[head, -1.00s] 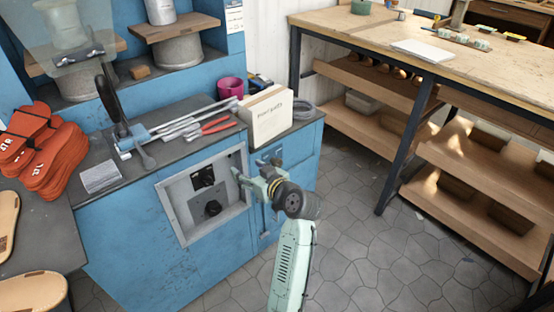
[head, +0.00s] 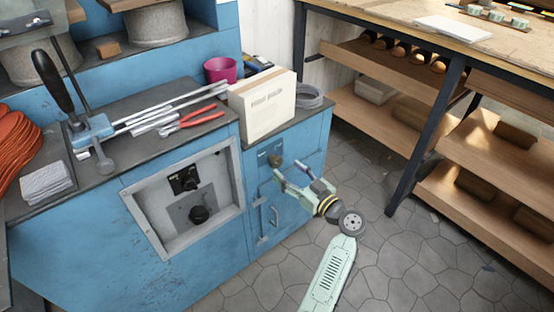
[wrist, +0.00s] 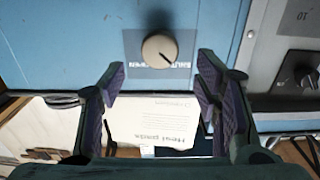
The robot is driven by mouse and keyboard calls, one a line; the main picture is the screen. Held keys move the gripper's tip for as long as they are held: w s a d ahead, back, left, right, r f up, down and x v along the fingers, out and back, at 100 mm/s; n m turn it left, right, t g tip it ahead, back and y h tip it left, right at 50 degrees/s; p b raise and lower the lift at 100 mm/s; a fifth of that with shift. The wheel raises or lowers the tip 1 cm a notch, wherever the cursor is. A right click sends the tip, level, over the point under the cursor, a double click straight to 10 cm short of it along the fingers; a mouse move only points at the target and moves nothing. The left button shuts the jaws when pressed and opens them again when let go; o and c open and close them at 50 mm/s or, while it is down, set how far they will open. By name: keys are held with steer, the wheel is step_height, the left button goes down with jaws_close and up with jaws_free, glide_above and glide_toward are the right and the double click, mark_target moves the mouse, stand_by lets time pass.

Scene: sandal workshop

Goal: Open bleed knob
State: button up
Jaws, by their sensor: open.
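A round beige knob (wrist: 160,48) with a dark pointer mark sits on a dark label plate on the blue cabinet front. The label's wording is partly covered and I cannot read it surely. The knob also shows in the head view (head: 275,161), on the narrow right-hand part of the cabinet, above a door handle. My gripper (head: 285,171) is open and points at this knob from the front. In the wrist view my gripper's fingers (wrist: 162,85) stand wide apart, empty, with the knob ahead between their lines. I see no contact.
A recessed metal panel (head: 134,205) with a black knob (head: 199,214) is left of my gripper. A white box (head: 268,110), red pliers (head: 190,121) and metal rods lie on the cabinet top. A wooden workbench (head: 395,35) stands right; tiled floor between is free.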

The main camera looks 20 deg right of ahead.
mark_target(278, 162)
steer(key=p+x, duration=0.1)
steer(key=x, duration=0.5)
steer(key=shift+w, duration=0.25)
steer(key=c, duration=1.1)
steer(key=shift+c, duration=0.2)
